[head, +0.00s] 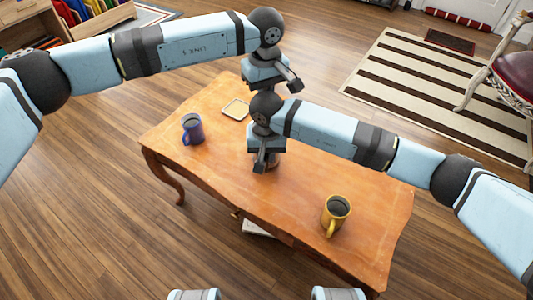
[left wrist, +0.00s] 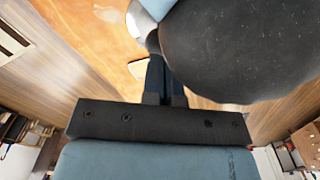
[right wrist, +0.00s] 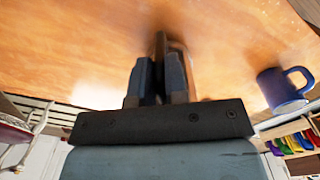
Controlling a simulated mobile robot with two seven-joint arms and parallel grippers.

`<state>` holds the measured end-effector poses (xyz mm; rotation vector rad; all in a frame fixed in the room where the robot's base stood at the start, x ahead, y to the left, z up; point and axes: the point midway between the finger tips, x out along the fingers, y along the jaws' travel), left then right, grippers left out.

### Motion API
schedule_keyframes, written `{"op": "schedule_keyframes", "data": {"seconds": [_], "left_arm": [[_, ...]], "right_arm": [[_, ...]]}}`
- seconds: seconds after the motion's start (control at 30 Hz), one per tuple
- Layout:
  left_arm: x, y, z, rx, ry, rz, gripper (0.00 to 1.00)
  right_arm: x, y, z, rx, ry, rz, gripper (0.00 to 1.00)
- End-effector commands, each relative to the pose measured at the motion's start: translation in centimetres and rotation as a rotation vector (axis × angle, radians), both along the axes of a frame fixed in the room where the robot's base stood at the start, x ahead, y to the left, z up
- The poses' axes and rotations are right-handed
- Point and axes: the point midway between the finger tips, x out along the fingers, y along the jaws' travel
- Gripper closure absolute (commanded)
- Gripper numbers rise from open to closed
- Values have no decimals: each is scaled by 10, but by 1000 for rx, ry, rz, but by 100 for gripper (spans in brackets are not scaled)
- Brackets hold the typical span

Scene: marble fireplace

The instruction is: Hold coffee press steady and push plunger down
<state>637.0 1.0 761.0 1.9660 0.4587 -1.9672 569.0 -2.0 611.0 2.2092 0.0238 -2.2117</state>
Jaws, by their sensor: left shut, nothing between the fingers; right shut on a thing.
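The coffee press (head: 273,160) stands on the wooden table, mostly hidden behind my right gripper (head: 260,165); only a sliver of its lower part shows. My right gripper is shut on a dark upright part of the press, seemingly its handle, which shows between the fingers in the right wrist view (right wrist: 161,45). My left gripper (head: 294,85) is shut and empty, above and behind my right wrist. In the left wrist view its closed fingers (left wrist: 163,65) are close to a large dark round joint of my right arm. The plunger cannot be made out.
A blue mug (head: 192,129) stands on the table's left part and a yellow mug (head: 336,213) on its right front. A small light tray (head: 236,109) lies near the back edge. The wooden table (head: 375,200) has bare room at the right. A striped rug (head: 420,85) lies beyond.

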Motion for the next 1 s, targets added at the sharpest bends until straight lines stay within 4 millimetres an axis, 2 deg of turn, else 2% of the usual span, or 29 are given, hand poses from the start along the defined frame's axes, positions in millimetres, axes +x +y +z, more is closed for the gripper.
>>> {"op": "schedule_keyframes", "data": {"seconds": [1.0], "left_arm": [[-3,-1,-28,3,5,-3,100]], "right_arm": [[3,2,5,6,-8,0,100]]}}
